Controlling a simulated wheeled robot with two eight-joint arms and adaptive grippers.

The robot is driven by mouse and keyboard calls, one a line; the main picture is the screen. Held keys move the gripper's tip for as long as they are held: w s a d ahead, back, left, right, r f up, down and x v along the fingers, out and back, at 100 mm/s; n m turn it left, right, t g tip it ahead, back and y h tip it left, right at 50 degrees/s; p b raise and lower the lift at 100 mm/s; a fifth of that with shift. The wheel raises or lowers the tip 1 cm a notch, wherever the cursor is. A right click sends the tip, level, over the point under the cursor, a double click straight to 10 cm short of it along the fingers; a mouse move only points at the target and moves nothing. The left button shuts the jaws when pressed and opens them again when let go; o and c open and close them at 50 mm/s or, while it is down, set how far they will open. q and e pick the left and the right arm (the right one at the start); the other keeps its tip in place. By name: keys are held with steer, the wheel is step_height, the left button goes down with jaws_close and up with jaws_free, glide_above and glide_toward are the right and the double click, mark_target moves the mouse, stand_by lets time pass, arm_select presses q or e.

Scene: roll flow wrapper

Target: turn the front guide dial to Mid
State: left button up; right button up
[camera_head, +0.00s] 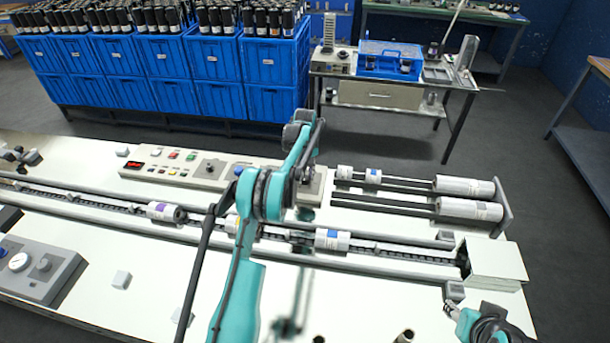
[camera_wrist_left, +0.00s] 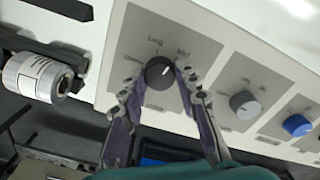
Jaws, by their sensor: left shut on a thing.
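The front guide dial (camera_wrist_left: 160,72) is a round black knob on a light grey plate in the left wrist view. Its printed labels include Long and Mid. The white pointer mark on the knob slants up and right, toward the Mid label. My left gripper (camera_wrist_left: 159,78) is shut on the knob, one finger on each side. In the head view my left arm (camera_head: 265,195) reaches over the control panel (camera_head: 190,171) and hides the dial. Part of my right arm (camera_head: 485,328) shows at the lower right; its finger state is unclear.
A grey knob (camera_wrist_left: 245,105) and a blue knob (camera_wrist_left: 297,125) sit beside the dial. A white roll (camera_wrist_left: 38,76) is close on the left. The conveyor rail with wrapped rolls (camera_head: 332,240) runs along the bench. Blue crates (camera_head: 215,100) stand behind.

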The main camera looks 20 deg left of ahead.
mark_target(305, 178)
arm_select(q)
steer(key=shift+m, duration=2)
steer(key=o, duration=1.2)
steer(key=shift+c, duration=0.2)
step_height(305, 178, up, 12)
